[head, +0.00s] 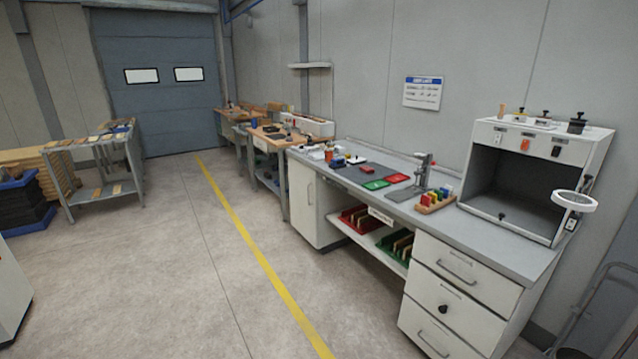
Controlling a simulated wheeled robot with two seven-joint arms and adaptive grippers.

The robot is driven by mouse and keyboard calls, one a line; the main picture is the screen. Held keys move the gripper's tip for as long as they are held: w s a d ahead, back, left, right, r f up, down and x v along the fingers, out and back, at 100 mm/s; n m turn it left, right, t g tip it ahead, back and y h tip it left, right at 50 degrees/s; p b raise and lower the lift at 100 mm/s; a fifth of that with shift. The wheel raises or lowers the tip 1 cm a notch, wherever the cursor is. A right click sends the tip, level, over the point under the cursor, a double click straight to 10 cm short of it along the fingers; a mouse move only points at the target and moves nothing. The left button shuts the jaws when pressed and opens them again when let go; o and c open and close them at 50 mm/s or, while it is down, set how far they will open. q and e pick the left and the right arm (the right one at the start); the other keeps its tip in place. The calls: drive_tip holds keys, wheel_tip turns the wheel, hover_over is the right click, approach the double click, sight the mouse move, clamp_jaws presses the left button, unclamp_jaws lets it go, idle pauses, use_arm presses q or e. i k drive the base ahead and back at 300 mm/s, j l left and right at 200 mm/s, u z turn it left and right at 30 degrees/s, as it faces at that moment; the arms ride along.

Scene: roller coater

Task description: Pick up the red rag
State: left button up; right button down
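Neither of my grippers shows in the head view.
A white cabinet with an open dark front (510,185) and a ring-shaped lamp (574,200) stand at the bench's right end. A wooden block holder (436,203) and a grey stand (423,170) are near the red piece. The floor (150,270) is clear.

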sight(368, 170)
drive_tip(key=i, duration=0.9)
drive_tip(key=i+z, duration=0.3)
drive_tip(key=i, duration=0.15)
drive_tip(key=i+j+z, duration=1.55)
drive_tip(key=i+j, duration=0.05)
drive_tip(key=j, duration=0.05)
